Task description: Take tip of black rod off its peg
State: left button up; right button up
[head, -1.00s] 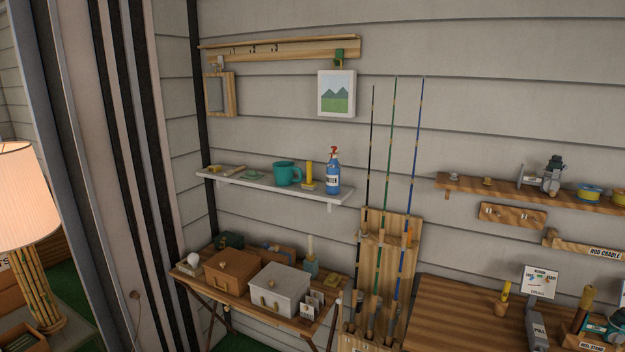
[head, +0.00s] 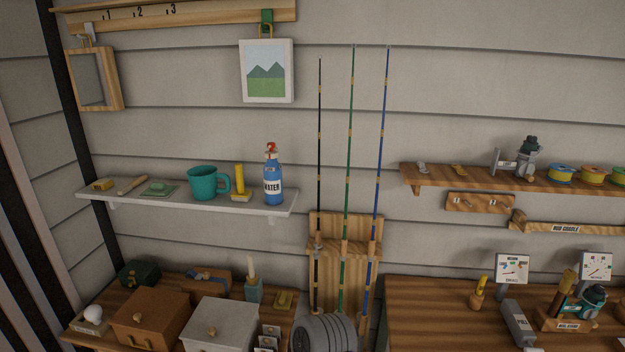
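The black rod (head: 320,155) stands upright at the left of the wooden rod rack (head: 345,223) in the head view. Its thin tip rises against the siding wall. The green rod (head: 349,155) and the blue rod (head: 380,155) stand to its right in the same rack. The crossbar of the rack is around or in front of the rods; I cannot tell which. The lower end of the black rod is partly hidden by a grey ribbed rounded part at the bottom edge. Neither of my grippers shows clearly.
A white shelf (head: 120,204) with a teal mug (head: 207,183) and blue spray bottle (head: 273,183) is left of the rods. A framed picture (head: 267,72) hangs above it. A side table with boxes is lower left. A wooden workbench (head: 430,315) is at right.

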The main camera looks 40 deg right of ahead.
aim_at(315, 310)
jog(key=z, duration=0.7)
jog(key=i, duration=0.9)
jog(key=z, duration=0.85)
